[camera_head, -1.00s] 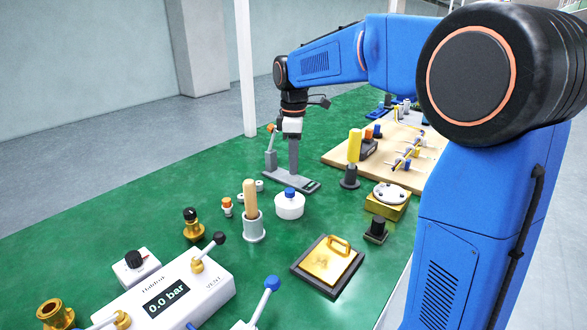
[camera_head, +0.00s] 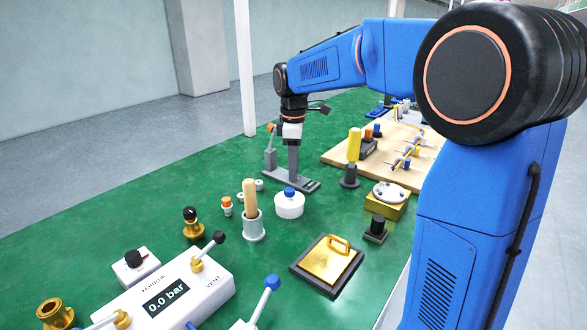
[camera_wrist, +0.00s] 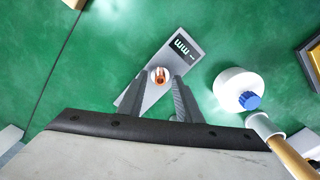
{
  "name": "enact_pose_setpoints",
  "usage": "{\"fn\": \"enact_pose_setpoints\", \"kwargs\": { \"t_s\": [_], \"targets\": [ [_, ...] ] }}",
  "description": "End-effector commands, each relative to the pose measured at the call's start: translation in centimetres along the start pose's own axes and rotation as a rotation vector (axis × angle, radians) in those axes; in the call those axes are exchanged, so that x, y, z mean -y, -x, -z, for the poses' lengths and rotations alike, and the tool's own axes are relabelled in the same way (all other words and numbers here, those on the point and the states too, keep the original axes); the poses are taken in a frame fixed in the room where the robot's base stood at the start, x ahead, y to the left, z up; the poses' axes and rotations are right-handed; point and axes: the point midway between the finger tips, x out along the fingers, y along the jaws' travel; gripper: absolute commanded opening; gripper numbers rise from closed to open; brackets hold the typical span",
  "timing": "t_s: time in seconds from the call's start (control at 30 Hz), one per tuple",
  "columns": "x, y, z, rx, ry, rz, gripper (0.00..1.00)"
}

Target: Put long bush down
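The long bush (camera_wrist: 160,76), a small round part with a copper-orange middle and a pale rim, shows end-on between the fingertips in the wrist view. My gripper (camera_wrist: 162,80) appears shut on it, with one grey finger on each side. Both are over the grey gauge base (camera_wrist: 186,51) with its "mm" display. In the head view my gripper (camera_head: 293,172) points straight down at the gauge base (camera_head: 308,186). The bush is hidden there, and I cannot tell whether its lower end touches the base.
A white bottle with a blue cap (camera_head: 289,204) and a wooden-handled tool (camera_head: 251,205) stand close in front of the gauge. An orange-tipped lever (camera_head: 270,155) stands left of my gripper. Small orange-capped parts (camera_head: 227,205) are nearby. Green table is free behind the gauge.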

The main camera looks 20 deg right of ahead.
Motion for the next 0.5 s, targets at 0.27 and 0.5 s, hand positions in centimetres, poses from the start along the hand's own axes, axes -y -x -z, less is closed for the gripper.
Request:
{"fn": "enact_pose_setpoints", "kwargs": {
  "t_s": [0.27,0.5],
  "targets": [
    [-0.1,4.2,0.0,-0.002,0.000,-0.004,0.32],
    [0.0,8.7,0.0,-0.001,0.000,-0.002,0.32]
  ]
}}
